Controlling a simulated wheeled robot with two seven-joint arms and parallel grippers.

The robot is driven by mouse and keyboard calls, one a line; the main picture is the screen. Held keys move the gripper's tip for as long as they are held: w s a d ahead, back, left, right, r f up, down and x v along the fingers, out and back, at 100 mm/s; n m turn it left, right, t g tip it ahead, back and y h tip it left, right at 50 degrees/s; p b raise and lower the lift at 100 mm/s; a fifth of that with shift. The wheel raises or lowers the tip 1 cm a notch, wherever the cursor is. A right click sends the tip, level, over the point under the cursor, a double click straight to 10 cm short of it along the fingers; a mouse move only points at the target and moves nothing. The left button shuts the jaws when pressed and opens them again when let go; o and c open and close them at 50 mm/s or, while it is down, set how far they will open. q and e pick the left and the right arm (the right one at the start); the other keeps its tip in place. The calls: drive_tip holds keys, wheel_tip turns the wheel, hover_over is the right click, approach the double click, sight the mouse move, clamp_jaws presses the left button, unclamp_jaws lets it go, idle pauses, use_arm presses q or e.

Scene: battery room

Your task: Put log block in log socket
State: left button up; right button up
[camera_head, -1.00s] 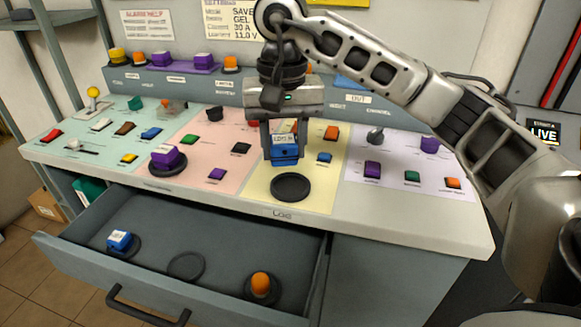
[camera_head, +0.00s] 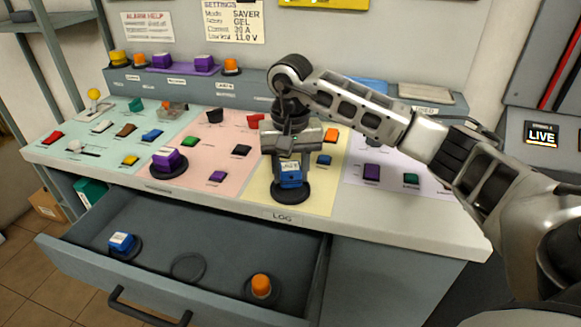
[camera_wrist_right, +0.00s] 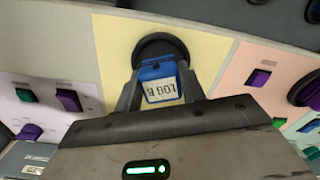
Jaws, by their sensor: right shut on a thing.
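The blue log block (camera_head: 291,179) has a white label and is between the fingers of my right gripper (camera_head: 290,175), which is shut on it. In the right wrist view the block (camera_wrist_right: 157,70) shows its label, which begins with LOG. The log socket (camera_head: 291,194) is a black round base on the yellow panel, above the LOG label on the desk edge. The block is over the socket and hides part of it; the socket's far rim shows in the right wrist view (camera_wrist_right: 160,42). I cannot tell whether they touch. My left gripper is not in view.
An open drawer (camera_head: 75,262) below the desk holds another blue block (camera_head: 121,242), an orange knob (camera_head: 261,286) and an empty ring (camera_head: 188,267). A purple block (camera_head: 165,160) stands on a black base to the left. Switches crowd the coloured panels around.

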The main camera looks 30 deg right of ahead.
drive_tip(key=shift+f, duration=0.1)
use_arm(q)
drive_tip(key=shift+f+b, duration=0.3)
drive_tip(key=shift+b, duration=0.25)
use_arm(e)
drive_tip(key=shift+f, duration=0.55)
drive_tip(key=o, duration=1)
drive_tip(key=shift+c, duration=0.2)
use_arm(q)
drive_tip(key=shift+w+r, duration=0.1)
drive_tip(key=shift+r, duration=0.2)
use_arm(e)
drive_tip(key=shift+r, duration=0.1)
